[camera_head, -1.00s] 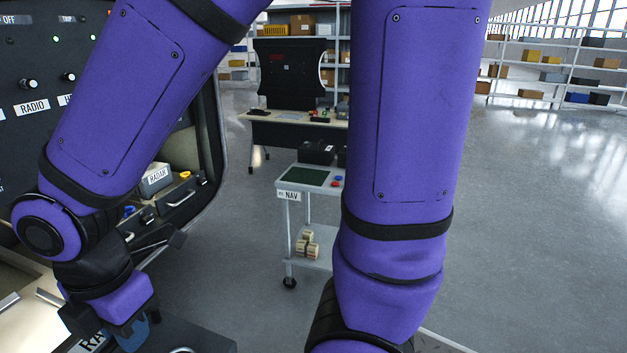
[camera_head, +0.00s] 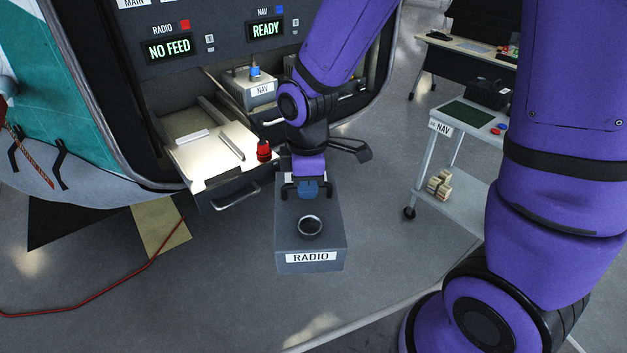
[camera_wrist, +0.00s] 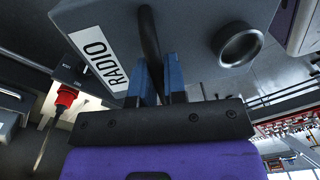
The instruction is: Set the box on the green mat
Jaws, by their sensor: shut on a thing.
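The box (camera_head: 318,225) is grey, with a RADIO label on its front and a round dark-rimmed fitting on top. My gripper (camera_head: 308,189) is shut on the box's black handle, its blue fingers on either side of it. The box hangs above the floor in front of the open drawer. In the wrist view, the box (camera_wrist: 185,22) fills the top and the handle passes between the fingers (camera_wrist: 160,80). The green mat (camera_head: 467,113) lies bare on the top of the NAV cart, to the right of and beyond the box.
The cart (camera_head: 430,165) has red and blue buttons and a black case (camera_head: 488,93) beside the mat. A NAV unit (camera_head: 250,92) sits in the console. A red cable (camera_head: 100,305) lies on the floor.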

